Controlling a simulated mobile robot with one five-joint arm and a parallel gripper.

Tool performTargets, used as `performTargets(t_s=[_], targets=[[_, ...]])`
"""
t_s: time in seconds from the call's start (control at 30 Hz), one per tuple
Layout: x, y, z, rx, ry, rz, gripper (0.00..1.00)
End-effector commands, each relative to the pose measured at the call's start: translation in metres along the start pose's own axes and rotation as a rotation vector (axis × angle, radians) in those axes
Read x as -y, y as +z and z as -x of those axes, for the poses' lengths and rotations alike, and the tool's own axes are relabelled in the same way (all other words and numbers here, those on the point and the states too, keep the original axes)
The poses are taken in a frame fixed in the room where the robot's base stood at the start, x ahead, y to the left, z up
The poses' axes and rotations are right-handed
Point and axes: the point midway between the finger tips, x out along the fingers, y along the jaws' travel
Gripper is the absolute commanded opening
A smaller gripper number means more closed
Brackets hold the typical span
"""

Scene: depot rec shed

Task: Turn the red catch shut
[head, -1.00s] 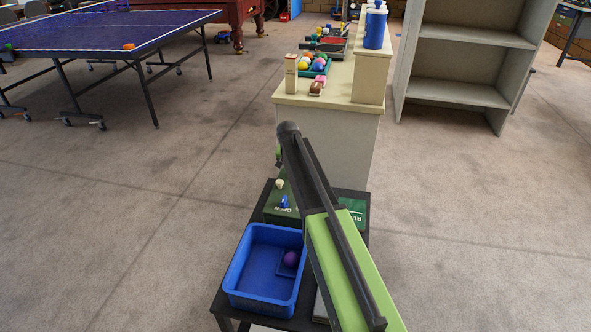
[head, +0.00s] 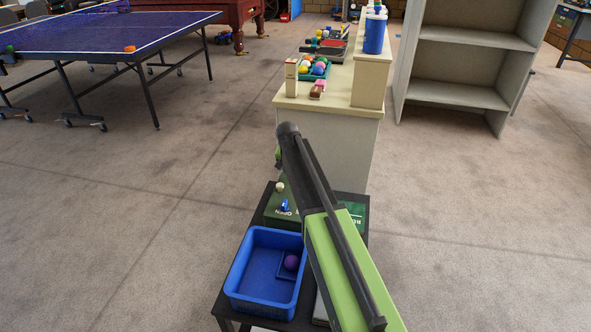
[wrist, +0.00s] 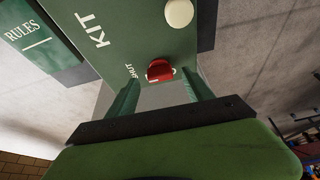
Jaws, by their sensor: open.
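The red catch (wrist: 159,70) is on the green kit box face in the wrist view, just right of the word SHUT. A small white mark shows at its right side, partly covered. My gripper (wrist: 163,84) is open, with one green finger on each side of the catch's near side. Whether either finger touches it I cannot tell. In the head view the green kit box (head: 272,213) sits on a dark stand. My arm covers part of it, and the red catch is hidden there.
A cream knob (wrist: 179,12) stands on the box beyond the catch. A blue knob (head: 285,205) is near the word OPEN. A blue tray (head: 236,272) with a purple ball (head: 291,262) is in front of the box. A cream counter (head: 325,145) stands behind.

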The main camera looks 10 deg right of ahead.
Motion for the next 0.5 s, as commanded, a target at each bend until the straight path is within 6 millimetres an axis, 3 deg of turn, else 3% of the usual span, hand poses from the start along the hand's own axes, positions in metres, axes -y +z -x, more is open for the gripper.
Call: performTargets(t_s=[0.03, 0.5], targets=[[-0.001, -0.003, 0.019, 0.0, 0.0, 0.001, 0.6], [-0.001, -0.003, 0.132, 0.001, 0.0, 0.0, 0.6]])
